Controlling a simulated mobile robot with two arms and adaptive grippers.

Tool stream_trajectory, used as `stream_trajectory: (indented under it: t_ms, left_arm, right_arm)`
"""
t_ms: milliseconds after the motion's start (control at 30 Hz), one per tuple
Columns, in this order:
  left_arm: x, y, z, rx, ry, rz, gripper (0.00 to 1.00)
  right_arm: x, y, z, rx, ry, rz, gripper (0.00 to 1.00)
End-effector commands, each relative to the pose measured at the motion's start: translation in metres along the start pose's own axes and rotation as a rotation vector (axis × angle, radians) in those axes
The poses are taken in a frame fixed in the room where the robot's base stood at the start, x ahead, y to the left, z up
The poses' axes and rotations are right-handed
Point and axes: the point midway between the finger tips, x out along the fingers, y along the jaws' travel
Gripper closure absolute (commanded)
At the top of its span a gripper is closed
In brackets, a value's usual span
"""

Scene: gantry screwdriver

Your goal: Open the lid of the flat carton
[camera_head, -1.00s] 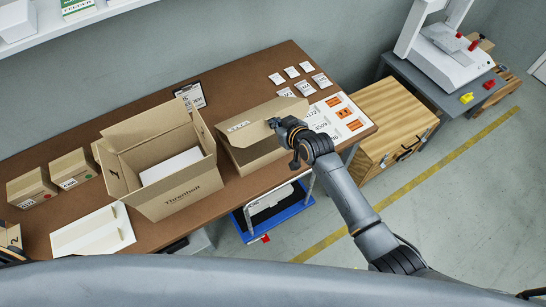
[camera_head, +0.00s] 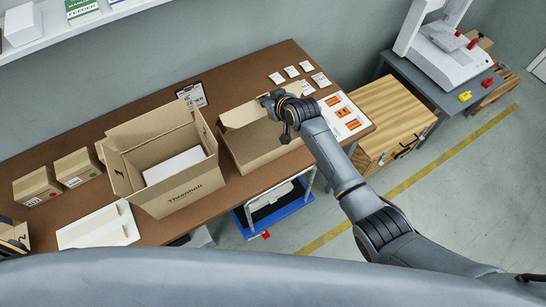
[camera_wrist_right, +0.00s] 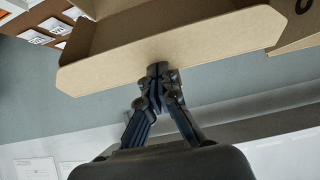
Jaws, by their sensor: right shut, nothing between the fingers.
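The flat carton (camera_head: 232,150) is a low brown box on the bench, right of the taller open carton. Its lid stands raised at the back, and the dim inside shows; my right arm hides part of it. My right gripper (camera_head: 268,101) is at the lid's upper right part. In the right wrist view the gripper (camera_wrist_right: 157,70) is shut and empty, its tips at the edge of a cardboard panel (camera_wrist_right: 175,48), seemingly touching it. My left gripper cannot be made out; a dark shape at the far left edge is unclear.
The tall open carton (camera_head: 185,192) stands close on the left with a white block inside. Small boxes (camera_head: 78,166) and a white panel (camera_head: 98,229) lie further left. White packets (camera_head: 291,72) and an orange-labelled sheet (camera_head: 350,122) lie right. A wooden crate (camera_head: 388,115) stands beyond.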

Motion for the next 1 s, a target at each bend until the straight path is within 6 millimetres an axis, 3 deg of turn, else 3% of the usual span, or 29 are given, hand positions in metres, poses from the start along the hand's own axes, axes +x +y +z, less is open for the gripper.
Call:
stream_trajectory:
  t_ms: [400,800,1000]
  left_arm:
    - [0.000,0.000,0.000,-0.001,0.000,0.000,0.60]
    - [0.016,0.001,0.001,-0.001,0.000,0.000,0.60]
    - [0.016,0.001,0.002,-0.001,0.000,0.000,0.60]
  right_arm:
    - [0.002,0.000,-0.005,0.000,-0.009,0.000,1.00]
    - [0.022,0.000,-0.041,0.000,-0.067,0.000,1.00]
    - [0.023,-0.001,-0.047,0.001,-0.079,-0.001,1.00]
